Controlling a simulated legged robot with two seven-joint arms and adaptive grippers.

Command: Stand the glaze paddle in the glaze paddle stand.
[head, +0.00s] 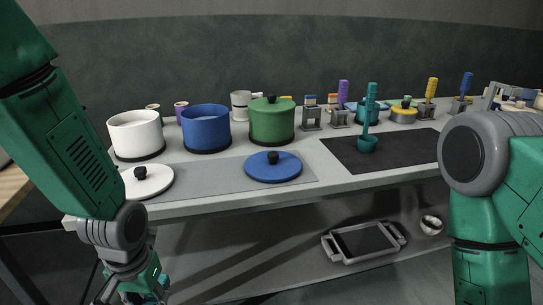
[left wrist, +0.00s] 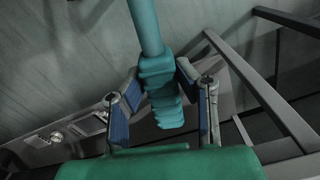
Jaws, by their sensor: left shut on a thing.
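My left gripper (left wrist: 160,105) is shut on a teal tool with a ribbed grip (left wrist: 158,82) and a lighter round shaft (left wrist: 146,28); it appears to be the glaze paddle. The shaft's far end is outside the left wrist view. In the head view my left gripper (head: 145,286) is low at the bottom left, beside the bench front, partly cut off. Several grey stands are at the back of the bench; one (head: 341,119) has a purple-handled tool and one (head: 425,108) a yellow-handled tool. I cannot tell which is the glaze paddle stand. My right gripper is out of view.
White (head: 136,133), blue (head: 206,127) and green (head: 271,122) pots stand along the back left. A white lid (head: 148,184) and blue lid (head: 271,172) lie in front. Another teal tool (head: 367,143) stands upright on the dark mat (head: 400,160). A tray (head: 326,243) lies on the lower shelf.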

